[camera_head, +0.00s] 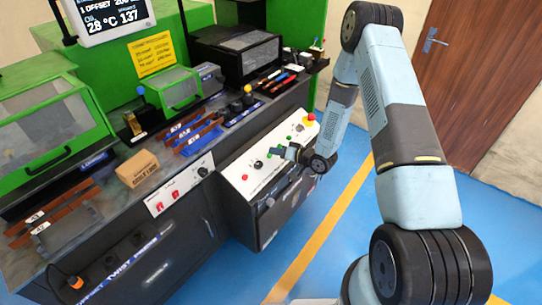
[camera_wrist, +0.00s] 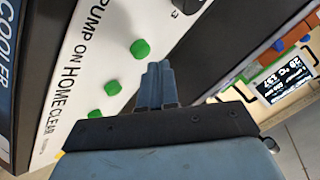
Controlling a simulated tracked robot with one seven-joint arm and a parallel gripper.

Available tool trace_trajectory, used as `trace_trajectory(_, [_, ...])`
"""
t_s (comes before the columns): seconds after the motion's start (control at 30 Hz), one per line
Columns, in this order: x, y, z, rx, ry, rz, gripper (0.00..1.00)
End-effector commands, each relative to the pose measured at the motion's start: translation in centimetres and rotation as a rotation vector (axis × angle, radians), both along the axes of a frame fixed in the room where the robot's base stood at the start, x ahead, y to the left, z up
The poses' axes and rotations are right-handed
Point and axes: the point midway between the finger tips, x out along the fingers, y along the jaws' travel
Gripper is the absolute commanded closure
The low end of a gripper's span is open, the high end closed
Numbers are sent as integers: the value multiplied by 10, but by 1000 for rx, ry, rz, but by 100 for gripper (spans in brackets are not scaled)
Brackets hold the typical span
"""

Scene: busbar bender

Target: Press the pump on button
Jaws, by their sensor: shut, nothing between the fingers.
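The white control panel (camera_head: 240,172) is on the front of the green and black machine. In the wrist view a green button (camera_wrist: 140,49) is beside the printed words PUMP ON. Two more green buttons, by HOME (camera_wrist: 112,88) and CLEAR (camera_wrist: 95,115), are below it in the picture. My gripper (camera_wrist: 160,68) is shut and empty. Its fingertips appear just right of and below the PUMP ON button, and I cannot tell whether they touch anything. In the head view my gripper (camera_head: 286,152) is in front of the panel and hides part of it.
A red emergency button on yellow (camera_head: 310,117) is at the panel's right end. A black knob (camera_head: 258,165) is left of my gripper. A cardboard box (camera_head: 138,168) and several copper bars lie on the bench. Blue floor is open at the right, before a brown door (camera_head: 490,80).

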Motion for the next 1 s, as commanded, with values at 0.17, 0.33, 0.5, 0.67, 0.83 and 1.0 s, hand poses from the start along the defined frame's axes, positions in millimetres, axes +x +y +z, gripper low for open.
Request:
trace_trajectory(0.17, [0,0,0,0,0,0,100])
trace_trajectory(0.33, [0,0,0,0,0,0,100])
trace_trajectory(0.5, [0,0,0,0,0,0,100])
trace_trajectory(0.67, [1,1,-4,0,1,-1,100])
trace_trajectory(0.83, [3,3,-6,1,1,0,100])
trace_trajectory(1.0, [3,3,-6,0,0,0,100])
